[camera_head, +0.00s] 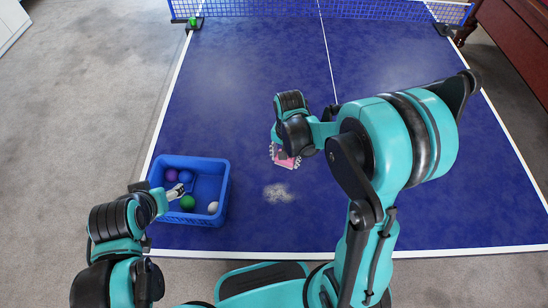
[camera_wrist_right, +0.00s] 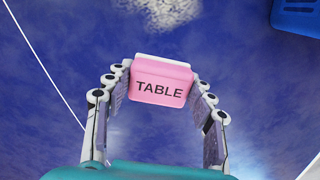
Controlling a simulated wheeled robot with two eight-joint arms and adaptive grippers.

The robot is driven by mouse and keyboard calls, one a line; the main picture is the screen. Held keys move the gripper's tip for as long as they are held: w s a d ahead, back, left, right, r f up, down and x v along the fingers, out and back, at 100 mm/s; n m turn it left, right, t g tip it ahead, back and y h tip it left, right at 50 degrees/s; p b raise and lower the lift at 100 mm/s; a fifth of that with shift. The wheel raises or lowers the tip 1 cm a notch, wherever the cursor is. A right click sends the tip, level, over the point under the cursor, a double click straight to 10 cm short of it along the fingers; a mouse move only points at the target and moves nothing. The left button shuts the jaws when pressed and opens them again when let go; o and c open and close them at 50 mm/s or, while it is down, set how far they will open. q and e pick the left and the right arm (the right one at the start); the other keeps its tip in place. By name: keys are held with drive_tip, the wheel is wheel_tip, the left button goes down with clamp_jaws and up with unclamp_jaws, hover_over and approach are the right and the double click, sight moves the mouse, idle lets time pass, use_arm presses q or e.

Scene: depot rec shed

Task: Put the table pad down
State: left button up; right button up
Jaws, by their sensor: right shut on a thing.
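The table pad (camera_wrist_right: 161,82) is a pink block with a white backing, and the word TABLE faces the right wrist camera. My right gripper (camera_wrist_right: 158,90) is shut on it, with a finger at each side. In the head view the pad (camera_head: 284,161) shows under my right gripper (camera_head: 285,155), over the blue table-tennis table (camera_head: 265,100). I cannot tell whether the pad touches the tabletop. My left gripper (camera_head: 177,190) is over the blue crate at the left; its fingers are too small to judge.
The blue crate (camera_head: 224,190) on the table's near left holds several balls, among them a green one (camera_head: 187,203) and a white one (camera_head: 213,207). A whitish dusty patch (camera_head: 278,193) lies near the pad. The net (camera_head: 270,12) crosses the far end. The tabletop between is clear.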

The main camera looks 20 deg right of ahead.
drive_tip(key=w+f, duration=0.1)
drive_tip(key=w, duration=0.1)
drive_tip(key=w+a+f+b, duration=0.1)
drive_tip(key=w+f, duration=0.1)
drive_tip(key=w+a+f+b, duration=0.1)
drive_tip(key=w, duration=0.1)
drive_tip(key=shift+w+a+f, duration=0.15)
drive_tip(key=shift+w+a, duration=0.05)
drive_tip(key=shift+w, duration=0.1)
wheel_tip(320, 180, down, 4)
drive_tip(key=shift+f+b, duration=0.1)
drive_tip(key=shift+b, duration=0.85)
drive_tip(key=shift+s+f+b, duration=0.1)
drive_tip(key=shift+f+b, duration=0.1)
drive_tip(key=shift+b, duration=0.15)
drive_tip(key=o, duration=1)
drive_tip(key=shift+c, duration=0.2)
drive_tip(key=shift+o, duration=0.8)
drive_tip(key=shift+f, duration=0.1)
